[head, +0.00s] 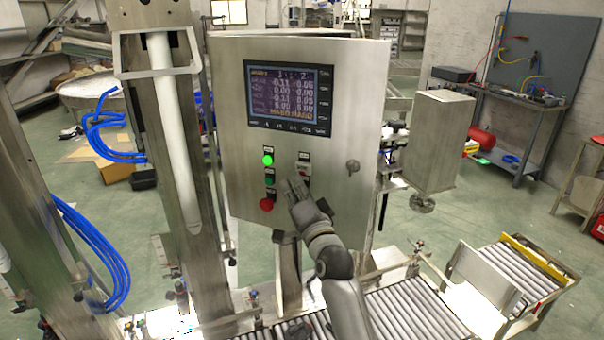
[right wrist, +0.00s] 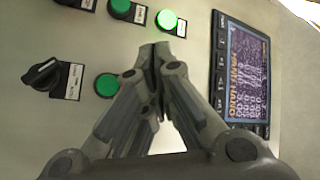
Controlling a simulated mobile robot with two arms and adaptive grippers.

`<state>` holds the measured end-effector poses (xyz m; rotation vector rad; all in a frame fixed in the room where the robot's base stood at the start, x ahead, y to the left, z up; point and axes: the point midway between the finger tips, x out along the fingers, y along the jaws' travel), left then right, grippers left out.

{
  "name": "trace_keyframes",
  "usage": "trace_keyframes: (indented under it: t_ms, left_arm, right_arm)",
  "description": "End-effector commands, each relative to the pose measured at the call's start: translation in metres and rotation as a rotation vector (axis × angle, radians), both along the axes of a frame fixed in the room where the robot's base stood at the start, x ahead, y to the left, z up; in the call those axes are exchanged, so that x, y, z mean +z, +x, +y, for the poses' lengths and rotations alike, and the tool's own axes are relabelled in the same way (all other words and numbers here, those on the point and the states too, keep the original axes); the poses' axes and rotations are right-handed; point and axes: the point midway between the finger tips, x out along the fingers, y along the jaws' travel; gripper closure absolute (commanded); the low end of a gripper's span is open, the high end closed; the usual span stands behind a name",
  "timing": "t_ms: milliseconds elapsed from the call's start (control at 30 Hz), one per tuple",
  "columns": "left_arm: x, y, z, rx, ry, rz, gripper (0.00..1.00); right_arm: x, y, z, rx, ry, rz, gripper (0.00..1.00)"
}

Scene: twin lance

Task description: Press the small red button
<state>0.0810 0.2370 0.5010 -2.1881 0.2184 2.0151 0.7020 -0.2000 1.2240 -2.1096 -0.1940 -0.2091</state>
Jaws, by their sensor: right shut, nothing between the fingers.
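A steel control box (head: 229,110) faces me, with buttons below its screen. A round red button (head: 266,204) is lowest in the left column, under a lit green button (head: 267,160) and a darker green one (head: 270,180). A small control with a reddish centre (head: 303,170) sits in the right column, too small to tell clearly. My right gripper (head: 292,186) is shut and empty, its tips in front of the panel just below that control; contact cannot be told. In the right wrist view, the shut fingertips (right wrist: 157,52) cover part of the panel, and no red button shows. My left gripper is out of view.
The screen (head: 290,97) is above the buttons. In the right wrist view, a black knob (right wrist: 42,75) and a green button (right wrist: 107,85) lie beside the fingers. A steel post (head: 185,200) stands left of the box; a roller conveyor (head: 405,310) runs below.

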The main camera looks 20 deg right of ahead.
Motion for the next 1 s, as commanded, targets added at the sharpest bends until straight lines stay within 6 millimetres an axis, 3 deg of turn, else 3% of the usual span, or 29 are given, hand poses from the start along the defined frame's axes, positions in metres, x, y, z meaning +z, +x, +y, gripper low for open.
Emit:
trace_keyframes:
  t_ms: [1000]
  left_arm:
    - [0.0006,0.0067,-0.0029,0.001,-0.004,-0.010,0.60]
  right_arm:
    - [0.0005,0.0063,-0.0055,0.000,-0.001,0.000,1.00]
